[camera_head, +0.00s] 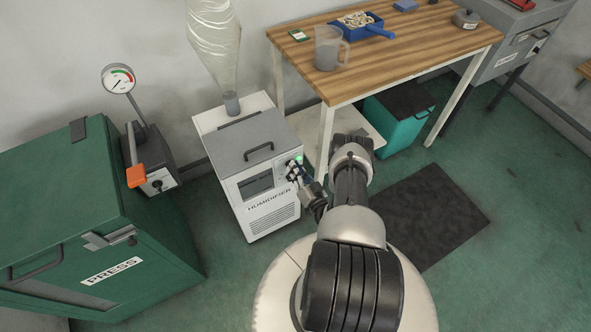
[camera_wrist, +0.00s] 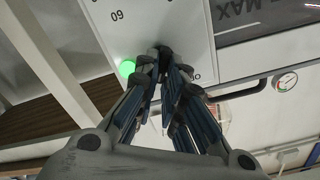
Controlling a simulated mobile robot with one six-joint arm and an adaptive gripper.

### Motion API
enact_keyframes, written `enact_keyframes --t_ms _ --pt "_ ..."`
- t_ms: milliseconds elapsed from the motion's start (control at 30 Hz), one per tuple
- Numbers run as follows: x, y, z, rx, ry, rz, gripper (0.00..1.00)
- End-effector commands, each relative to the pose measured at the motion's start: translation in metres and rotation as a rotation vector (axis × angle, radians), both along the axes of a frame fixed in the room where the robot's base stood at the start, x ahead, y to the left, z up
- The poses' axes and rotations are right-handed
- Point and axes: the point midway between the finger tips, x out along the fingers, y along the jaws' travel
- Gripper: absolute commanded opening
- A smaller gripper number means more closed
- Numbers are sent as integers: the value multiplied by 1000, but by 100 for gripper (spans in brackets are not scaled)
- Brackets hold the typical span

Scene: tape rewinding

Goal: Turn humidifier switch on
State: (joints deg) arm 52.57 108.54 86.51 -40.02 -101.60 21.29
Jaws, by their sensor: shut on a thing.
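The humidifier (camera_head: 268,130) is a white and grey box with a handle on its lid, a dark front window and its name on the front. A green lamp (camera_head: 299,158) glows at the upper right of its front; it also shows in the wrist view (camera_wrist: 127,67). My gripper (camera_head: 294,173) is at the panel just below the lamp. In the wrist view my gripper (camera_wrist: 165,75) is shut on the dark humidifier switch (camera_wrist: 155,53) beside the lamp. The fingertips hide most of the switch, so I cannot tell its angle.
A green press (camera_head: 60,215) with a gauge (camera_head: 118,78) stands at the left. A wooden table (camera_head: 400,55) with a jug (camera_head: 327,48) and a blue tray (camera_head: 372,25) is at the upper right. A teal bin (camera_head: 398,125) stands under it. A dark mat (camera_head: 430,215) lies on the floor.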

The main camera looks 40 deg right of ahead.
Motion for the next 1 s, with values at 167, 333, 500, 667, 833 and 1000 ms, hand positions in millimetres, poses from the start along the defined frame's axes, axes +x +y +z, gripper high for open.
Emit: enact_keyframes --t_ms 167,333,500,667,833,1000 --pt "1 -1 1 -1 -3 2 12" --pt "1 0 1 -1 -2 1 23" --pt "0 0 0 -1 -1 0 29" --pt "0 0 0 -1 0 1 29" --pt "-7 1 0 0 2 -1 29" --pt "-35 7 -1 4 1 -6 29"
